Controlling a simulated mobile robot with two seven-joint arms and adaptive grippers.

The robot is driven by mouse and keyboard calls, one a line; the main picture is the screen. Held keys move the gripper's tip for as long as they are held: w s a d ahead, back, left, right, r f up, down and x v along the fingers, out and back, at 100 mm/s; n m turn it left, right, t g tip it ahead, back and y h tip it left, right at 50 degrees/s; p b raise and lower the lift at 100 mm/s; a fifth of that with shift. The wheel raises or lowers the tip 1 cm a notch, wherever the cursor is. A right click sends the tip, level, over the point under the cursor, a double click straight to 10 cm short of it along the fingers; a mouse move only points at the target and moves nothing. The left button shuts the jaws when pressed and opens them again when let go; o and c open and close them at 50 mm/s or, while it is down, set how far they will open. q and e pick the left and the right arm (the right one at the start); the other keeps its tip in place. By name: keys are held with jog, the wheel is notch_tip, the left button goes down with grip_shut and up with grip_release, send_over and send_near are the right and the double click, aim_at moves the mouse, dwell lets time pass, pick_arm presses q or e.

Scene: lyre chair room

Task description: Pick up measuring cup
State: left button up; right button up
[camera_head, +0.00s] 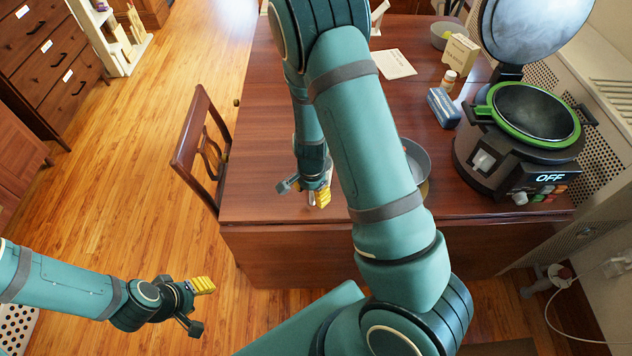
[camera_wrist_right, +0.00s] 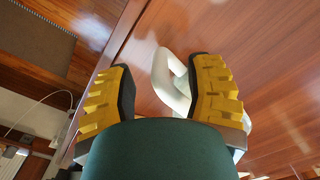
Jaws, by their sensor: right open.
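My right gripper (camera_head: 305,191) is low over the near part of the brown table, its fingers apart. In the right wrist view its two yellow-padded fingers (camera_wrist_right: 163,75) are open, with a pale, loop-shaped handle (camera_wrist_right: 162,80) between them. This looks like the measuring cup's handle; the rest is mostly hidden behind the gripper. Whether a finger touches it, I cannot tell. In the head view only a small pale bit shows by the fingers. My left gripper (camera_head: 197,305) is over the floor at lower left, fingers apart and empty, away from the table.
The table (camera_head: 262,140) also holds a grey bowl (camera_head: 417,160) partly behind my right arm, a blue box (camera_head: 443,107), a small bottle (camera_head: 449,80), a paper (camera_head: 394,64) and a black-green cooker (camera_head: 530,115) at right. A chair (camera_head: 190,135) stands at the table's left side.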

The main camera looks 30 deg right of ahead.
jog(key=shift+f, duration=1.5)
grip_shut()
jog(key=shift+r, duration=0.1)
